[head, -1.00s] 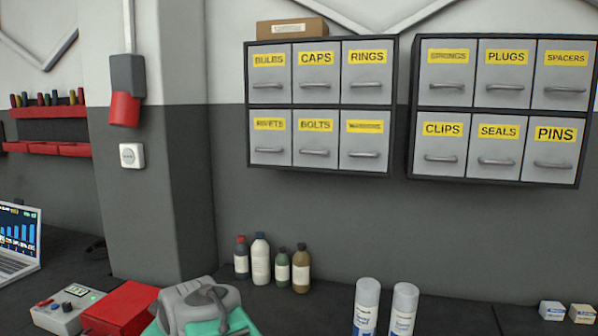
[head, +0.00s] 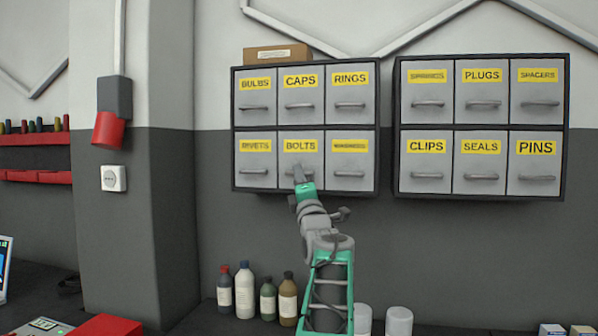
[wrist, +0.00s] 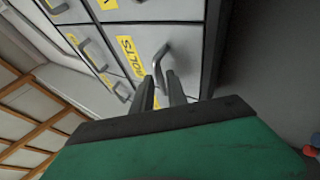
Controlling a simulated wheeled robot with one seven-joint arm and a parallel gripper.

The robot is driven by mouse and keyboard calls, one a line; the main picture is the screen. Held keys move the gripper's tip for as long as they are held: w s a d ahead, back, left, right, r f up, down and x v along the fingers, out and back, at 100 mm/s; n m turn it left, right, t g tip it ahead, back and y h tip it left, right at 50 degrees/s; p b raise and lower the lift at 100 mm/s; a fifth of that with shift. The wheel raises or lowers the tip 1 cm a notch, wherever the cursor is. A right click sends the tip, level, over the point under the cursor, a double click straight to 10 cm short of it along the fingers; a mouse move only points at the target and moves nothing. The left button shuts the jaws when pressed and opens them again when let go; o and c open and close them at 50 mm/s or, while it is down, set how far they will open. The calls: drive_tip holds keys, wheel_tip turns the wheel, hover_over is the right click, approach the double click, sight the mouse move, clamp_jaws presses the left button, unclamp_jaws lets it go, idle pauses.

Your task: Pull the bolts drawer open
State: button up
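The bolts drawer (head: 315,147) is the middle drawer in the lower row of the left cabinet, with a grey front and a yellow label. It looks flush with the drawers beside it. My gripper (head: 298,174) is up at its front and covers part of the handle. In the wrist view the curved grey handle (wrist: 163,52) of the bolts drawer lies between the tips of my gripper (wrist: 160,80). The two dark fingers stand apart with a narrow gap around the handle. I see no clear squeeze on it.
The rivets drawer (head: 256,169) and another labelled drawer (head: 350,168) flank it closely. A second cabinet (head: 481,126) hangs to the right. Several bottles (head: 245,291) and two pale cans (head: 399,321) stand on the bench below.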

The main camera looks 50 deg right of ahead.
drive_tip(key=shift+w, duration=0.1)
clamp_jaws()
idle(1.4)
